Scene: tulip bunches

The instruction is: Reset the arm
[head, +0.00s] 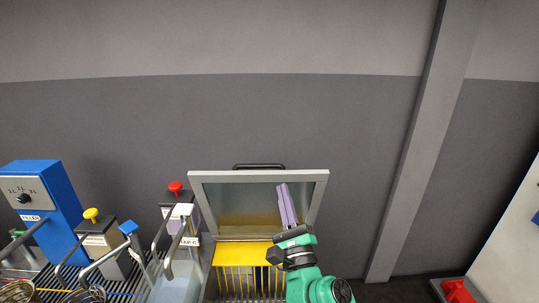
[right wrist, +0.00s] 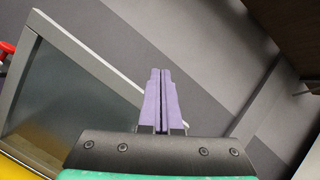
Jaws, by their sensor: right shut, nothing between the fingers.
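My right gripper (head: 282,186) is raised in front of the open lid, its purple fingers pointing up. In the right wrist view its fingers (right wrist: 160,72) lie side by side, shut and empty. My green right arm comes up from the bottom of the head view. My left arm and gripper are not in view.
A grey-framed lid (head: 258,176) with a dark handle stands open behind the gripper, above a yellow panel (head: 242,253) and slats. A blue box (head: 47,205) and several knobbed units stand left. A red object (head: 458,291) lies lower right. A wall pillar (head: 410,150) stands right.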

